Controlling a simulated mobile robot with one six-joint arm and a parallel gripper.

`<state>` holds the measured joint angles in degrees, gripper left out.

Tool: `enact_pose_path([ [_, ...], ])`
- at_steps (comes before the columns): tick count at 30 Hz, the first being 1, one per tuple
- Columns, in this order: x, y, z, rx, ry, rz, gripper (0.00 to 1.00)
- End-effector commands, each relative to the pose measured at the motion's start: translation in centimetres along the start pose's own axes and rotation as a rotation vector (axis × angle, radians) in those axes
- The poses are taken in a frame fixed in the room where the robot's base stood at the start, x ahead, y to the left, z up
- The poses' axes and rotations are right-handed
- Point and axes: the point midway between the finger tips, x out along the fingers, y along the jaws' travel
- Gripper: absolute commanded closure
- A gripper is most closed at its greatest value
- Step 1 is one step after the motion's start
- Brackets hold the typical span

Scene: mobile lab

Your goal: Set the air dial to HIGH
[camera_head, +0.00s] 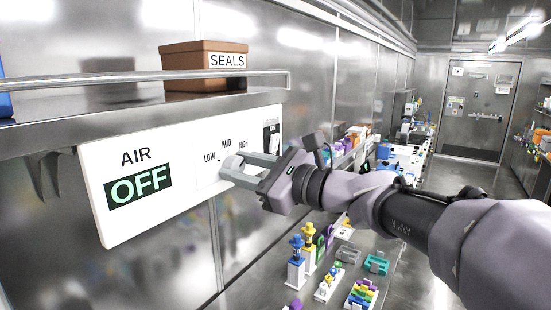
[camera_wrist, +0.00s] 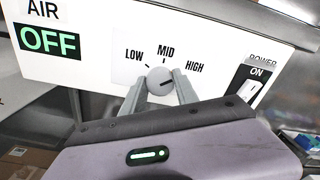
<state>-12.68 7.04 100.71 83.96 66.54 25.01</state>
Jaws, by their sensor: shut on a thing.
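The air dial (camera_wrist: 159,80) is a round light-grey knob on a white panel, below the printed marks LOW, MID and HIGH. It also shows in the head view (camera_head: 232,163), partly covered by the fingers. My gripper (camera_wrist: 160,87) has one finger on each side of the knob and is shut on it; it reaches in from the right in the head view (camera_head: 238,170). A short dark line on the knob points right and slightly up, roughly toward HIGH. The AIR display (camera_wrist: 49,41) reads OFF in pale green letters; it also shows in the head view (camera_head: 138,188).
A power switch (camera_wrist: 251,91) labelled ON sits right of the dial, near my gripper. A steel shelf with a rail (camera_head: 140,80) and a brown SEALS box (camera_head: 190,60) is above the panel. Several coloured items stand on the bench below. The aisle at right is clear.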

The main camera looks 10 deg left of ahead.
Motion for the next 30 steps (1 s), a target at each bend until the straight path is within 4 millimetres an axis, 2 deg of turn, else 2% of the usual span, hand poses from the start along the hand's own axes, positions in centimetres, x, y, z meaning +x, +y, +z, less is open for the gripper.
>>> enact_pose_path([
  [9, 0.0, 0.01, -0.01, 0.111, 0.001, 0.001, 1.0],
  [26, 0.0, 0.04, -0.07, 0.133, 0.001, 0.001, 1.0],
  [27, 0.0, 0.03, -0.06, 0.133, 0.001, 0.001, 0.57],
  [29, 0.0, 0.03, -0.05, 0.133, 0.001, 0.001, 0.45],
  [30, 0.0, 0.03, -0.05, 0.133, 0.0, 0.001, 0.43],
])
